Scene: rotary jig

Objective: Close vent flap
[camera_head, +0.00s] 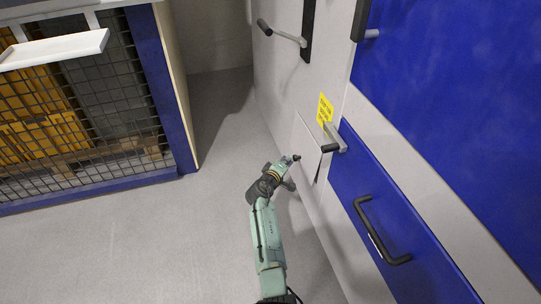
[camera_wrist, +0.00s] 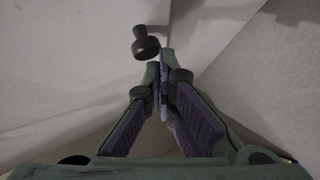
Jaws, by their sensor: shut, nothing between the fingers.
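The vent flap (camera_head: 308,143) looks like a pale panel on the light wall in the head view. It seems to stand out at an angle, with a dark gap along its right edge. A small dark knob (camera_wrist: 146,44) shows at the upper left of the fingertips in the wrist view. My gripper (camera_head: 291,160) is at the left side of the flap, close to the knob. In the wrist view my gripper (camera_wrist: 161,62) is shut and empty, its tips just beside the knob. I cannot tell whether they touch it.
A lever handle (camera_head: 335,138) juts from the wall just right of the flap, below a yellow label (camera_head: 325,109). A blue drawer front (camera_head: 395,225) with a black handle (camera_head: 378,232) is at lower right. A caged blue frame (camera_head: 160,85) stands left. Grey floor (camera_head: 130,240) is clear.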

